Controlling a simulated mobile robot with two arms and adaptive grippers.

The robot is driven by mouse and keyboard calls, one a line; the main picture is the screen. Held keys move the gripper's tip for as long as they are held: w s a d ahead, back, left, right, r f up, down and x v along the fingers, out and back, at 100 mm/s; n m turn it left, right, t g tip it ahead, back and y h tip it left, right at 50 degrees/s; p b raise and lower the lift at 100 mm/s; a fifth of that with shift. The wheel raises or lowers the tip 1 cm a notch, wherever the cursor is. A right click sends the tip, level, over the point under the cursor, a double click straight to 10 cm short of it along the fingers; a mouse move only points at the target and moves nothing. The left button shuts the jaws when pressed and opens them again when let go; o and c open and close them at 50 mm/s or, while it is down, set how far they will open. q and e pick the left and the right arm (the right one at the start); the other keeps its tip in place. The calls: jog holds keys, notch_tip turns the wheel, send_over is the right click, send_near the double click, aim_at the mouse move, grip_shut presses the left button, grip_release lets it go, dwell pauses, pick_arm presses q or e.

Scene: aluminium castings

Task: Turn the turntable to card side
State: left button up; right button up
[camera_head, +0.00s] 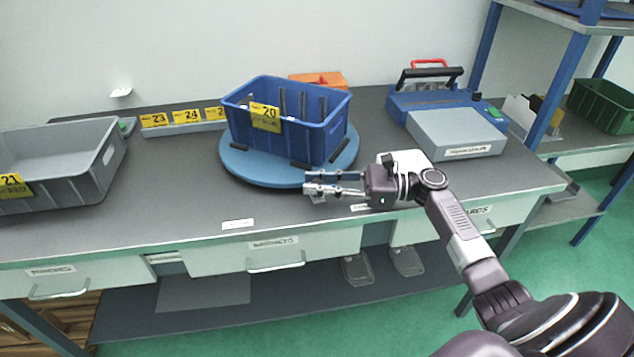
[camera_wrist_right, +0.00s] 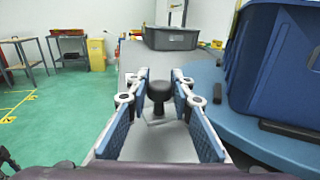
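The round blue turntable (camera_head: 262,174) lies on the grey workbench and carries a blue crate (camera_head: 325,143). A yellow card marked 20 (camera_head: 266,117) is on the crate's front face, which points toward the bench's front edge. My right gripper (camera_head: 307,182) is at the turntable's front right edge, fingers pointing left. In the right wrist view the gripper (camera_wrist_right: 160,82) is open, with a black knob (camera_wrist_right: 159,92) between its fingers on a pale tab. Gaps show on both sides of the knob. The turntable rim (camera_wrist_right: 240,128) is to the right. My left gripper is out of view.
A grey crate marked 21 (camera_head: 62,172) stands at the left. Yellow cards (camera_head: 186,117) stand behind. A blue case (camera_head: 432,103) and a grey box (camera_head: 456,134) are at the right. The bench between grey crate and turntable is mostly clear.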

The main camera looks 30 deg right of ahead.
jog(key=o, duration=0.4)
jog(key=v, duration=1.2)
